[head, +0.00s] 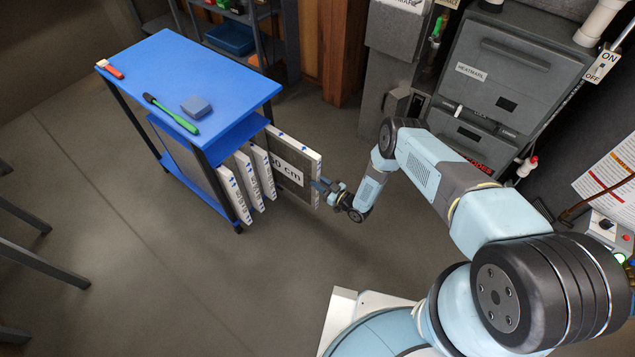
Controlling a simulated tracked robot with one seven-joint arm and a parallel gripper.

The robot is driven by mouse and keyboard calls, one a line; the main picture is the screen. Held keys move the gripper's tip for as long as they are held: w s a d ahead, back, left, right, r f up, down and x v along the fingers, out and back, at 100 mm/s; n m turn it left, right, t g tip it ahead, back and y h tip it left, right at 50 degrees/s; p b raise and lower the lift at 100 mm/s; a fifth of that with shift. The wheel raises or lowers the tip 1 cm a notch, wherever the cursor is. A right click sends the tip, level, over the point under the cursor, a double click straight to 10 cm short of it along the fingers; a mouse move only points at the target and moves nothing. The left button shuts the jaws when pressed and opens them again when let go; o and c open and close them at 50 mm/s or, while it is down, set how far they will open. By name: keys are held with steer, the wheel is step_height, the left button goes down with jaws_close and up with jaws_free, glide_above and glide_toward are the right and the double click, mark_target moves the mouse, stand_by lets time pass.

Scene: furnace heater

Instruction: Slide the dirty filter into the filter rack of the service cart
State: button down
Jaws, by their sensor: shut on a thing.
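The blue service cart (200,75) stands left of centre, with a filter rack under its top. Several white-edged filters (241,188) stand upright in the rack. The fingertips are small and partly hidden.
On the cart top lie a green-handled brush (173,115), a blue-grey block (196,106) and a red-and-white brush (110,69). The grey furnace (510,75) stands at the back right, shelving (235,35) at the back. Floor in front of the cart is clear.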

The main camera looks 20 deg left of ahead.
stand_by(0.4)
glide_toward(292, 165)
steer(key=shift+w+a+f, duration=0.75)
steer(key=shift+a, duration=0.15)
stand_by(0.4)
steer(key=shift+x, duration=2.15)
steer(key=shift+w, duration=0.15)
steer(key=shift+x, duration=2.1)
steer(key=shift+w+a+f, duration=0.1)
steer(key=shift+w+f, duration=0.05)
